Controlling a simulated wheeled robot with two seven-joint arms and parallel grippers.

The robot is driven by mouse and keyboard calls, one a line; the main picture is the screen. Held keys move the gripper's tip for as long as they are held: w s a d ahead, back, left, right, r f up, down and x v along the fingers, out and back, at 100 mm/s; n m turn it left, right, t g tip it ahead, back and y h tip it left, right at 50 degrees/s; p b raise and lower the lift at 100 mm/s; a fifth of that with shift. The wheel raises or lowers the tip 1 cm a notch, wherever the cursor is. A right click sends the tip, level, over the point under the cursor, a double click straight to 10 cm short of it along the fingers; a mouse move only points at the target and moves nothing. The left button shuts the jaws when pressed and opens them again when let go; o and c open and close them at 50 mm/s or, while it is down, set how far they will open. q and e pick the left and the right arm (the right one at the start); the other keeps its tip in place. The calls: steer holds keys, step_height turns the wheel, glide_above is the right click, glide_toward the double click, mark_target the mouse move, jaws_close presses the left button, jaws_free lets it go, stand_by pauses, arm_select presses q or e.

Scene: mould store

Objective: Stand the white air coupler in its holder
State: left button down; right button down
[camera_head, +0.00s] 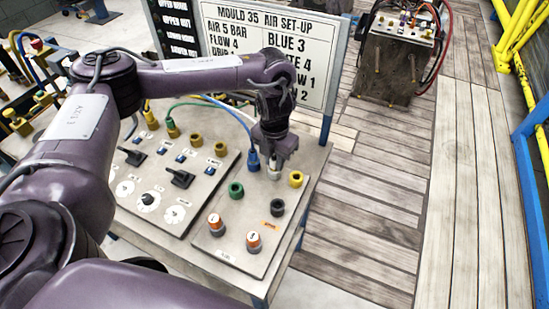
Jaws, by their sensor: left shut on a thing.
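My left gripper (273,153) points down over the right part of the grey panel (232,262). It is shut on the white air coupler (274,173), whose pale lower end shows just below the fingers. The coupler looks roughly upright. I cannot tell whether its lower end touches the panel or sits in a holder; no separate white holder shows clearly. A blue coupler (253,161) with a blue hose is close beside the gripper on its left. A yellow ring fitting (296,179) is just to its right. My right gripper is not in view.
A set-up board (222,40) rises behind. Hoses cross behind the gripper. Wooden floor lies right of the bench.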

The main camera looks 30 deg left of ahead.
mark_target(274, 157)
arm_select(q)
steer(key=c, duration=0.7)
jaws_free()
steer(key=shift+c, duration=0.2)
steer(key=shift+r+p, duration=3.05)
steer(key=shift+r, duration=0.75)
steer(key=shift+s+f, duration=0.1)
